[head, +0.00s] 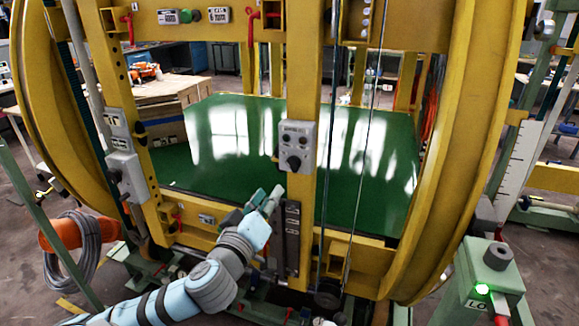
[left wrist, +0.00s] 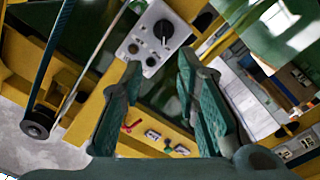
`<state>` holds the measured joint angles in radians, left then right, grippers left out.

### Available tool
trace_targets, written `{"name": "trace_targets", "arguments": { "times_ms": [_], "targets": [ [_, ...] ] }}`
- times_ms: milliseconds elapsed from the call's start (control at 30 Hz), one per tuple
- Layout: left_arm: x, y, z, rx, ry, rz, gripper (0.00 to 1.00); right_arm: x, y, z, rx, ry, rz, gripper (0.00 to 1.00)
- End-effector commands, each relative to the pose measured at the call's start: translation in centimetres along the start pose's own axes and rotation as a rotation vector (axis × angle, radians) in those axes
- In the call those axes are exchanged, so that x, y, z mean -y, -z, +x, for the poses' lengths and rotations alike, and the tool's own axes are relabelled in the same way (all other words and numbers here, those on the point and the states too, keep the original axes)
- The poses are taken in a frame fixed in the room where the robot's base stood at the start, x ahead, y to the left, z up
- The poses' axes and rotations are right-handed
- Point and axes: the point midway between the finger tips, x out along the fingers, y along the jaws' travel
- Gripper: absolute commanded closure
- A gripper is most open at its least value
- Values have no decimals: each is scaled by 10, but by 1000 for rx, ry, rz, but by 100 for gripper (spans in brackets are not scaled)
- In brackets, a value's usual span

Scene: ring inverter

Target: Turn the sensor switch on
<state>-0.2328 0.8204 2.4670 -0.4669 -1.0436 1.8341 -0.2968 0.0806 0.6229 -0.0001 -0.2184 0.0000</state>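A grey control box (head: 297,146) is fixed to the yellow upright post in the middle of the head view. A black rotary knob (head: 293,163) sits low on its face, below small round buttons. The box (left wrist: 141,47) and its knob (left wrist: 163,32) also show in the left wrist view, just beyond the fingertips. Its label is too small to read. My left gripper (head: 271,197) is below and left of the box, apart from it. In the left wrist view its fingers (left wrist: 159,66) are spread, with nothing between them. My right gripper is not in view.
A large yellow ring frame (head: 455,170) surrounds a green panel (head: 235,135). Cables (head: 330,165) run down right of the post. Another grey box (head: 127,170) is on the left post. A green pedestal (head: 485,290) with a lit green lamp stands at lower right.

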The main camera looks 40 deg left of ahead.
Motion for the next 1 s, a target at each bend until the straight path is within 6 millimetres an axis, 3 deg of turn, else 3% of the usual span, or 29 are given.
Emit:
{"name": "trace_targets", "arguments": {
  "times_ms": [33, 267, 333, 500, 600, 767, 1000],
  "targets": [
    [7, -9, 4, -4, -6, -1, 71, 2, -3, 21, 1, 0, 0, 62],
    [12, -13, 22, -4, -4, 11, 71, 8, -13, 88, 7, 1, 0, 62],
    [6, -5, 47, 1, 8, -2, 71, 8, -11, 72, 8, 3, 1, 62],
    [4, -3, 100, 3, 6, 1, 71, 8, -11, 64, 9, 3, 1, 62],
    [4, -4, 121, 5, 5, 4, 71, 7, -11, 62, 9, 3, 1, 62],
    [4, -4, 136, 5, 4, 8, 71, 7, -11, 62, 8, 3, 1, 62],
    [4, -5, 138, 5, 3, 10, 71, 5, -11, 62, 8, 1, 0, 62]
  ]
}}
